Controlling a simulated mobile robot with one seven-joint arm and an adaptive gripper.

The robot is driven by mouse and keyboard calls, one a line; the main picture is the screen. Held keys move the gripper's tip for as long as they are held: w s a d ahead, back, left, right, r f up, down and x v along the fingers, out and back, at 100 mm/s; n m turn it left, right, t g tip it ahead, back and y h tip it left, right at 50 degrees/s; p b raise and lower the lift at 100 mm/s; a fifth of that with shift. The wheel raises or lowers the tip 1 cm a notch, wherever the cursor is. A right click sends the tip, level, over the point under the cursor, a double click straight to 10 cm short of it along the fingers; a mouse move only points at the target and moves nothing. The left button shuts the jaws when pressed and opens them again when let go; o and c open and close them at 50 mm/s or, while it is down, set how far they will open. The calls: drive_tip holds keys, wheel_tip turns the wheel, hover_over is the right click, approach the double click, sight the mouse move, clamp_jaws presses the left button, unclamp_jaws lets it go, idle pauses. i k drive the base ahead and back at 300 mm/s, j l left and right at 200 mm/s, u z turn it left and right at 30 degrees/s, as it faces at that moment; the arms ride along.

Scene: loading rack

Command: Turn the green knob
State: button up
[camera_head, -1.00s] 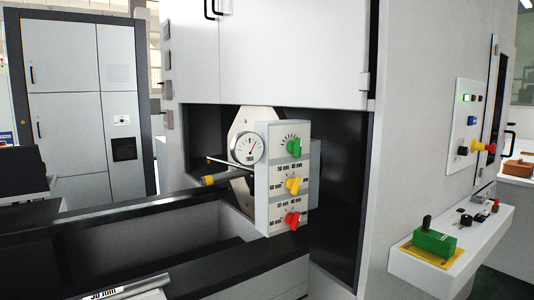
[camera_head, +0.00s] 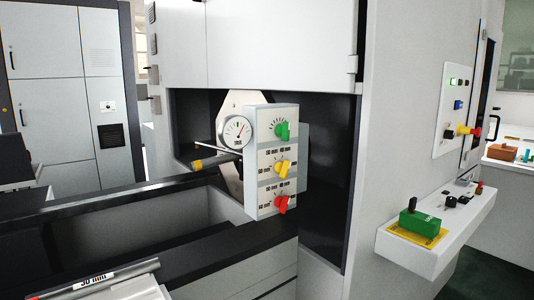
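The green knob (camera_head: 283,130) is the top one of three knobs on the front of a light grey control box (camera_head: 254,207). A printed scale of marks arcs beside it. A yellow knob (camera_head: 282,168) sits below it and a red knob (camera_head: 281,204) is at the bottom. My gripper is not in view.
The box stands in a dark recess of a large white machine (camera_head: 285,40). A dark-topped rail (camera_head: 230,262) runs in front of it. At right, a white shelf (camera_head: 400,250) juts out, holding a green block (camera_head: 420,222). A panel with buttons (camera_head: 458,110) is above it.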

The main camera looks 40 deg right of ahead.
sight(283, 131)
drive_tip(key=i+z, duration=0.1)
drive_tip(key=z, duration=0.35)
drive_tip(key=i+l+z, duration=0.1)
drive_tip(key=z, duration=0.8)
drive_tip(key=i+j+z, duration=0.1)
drive_tip(key=z, duration=0.35)
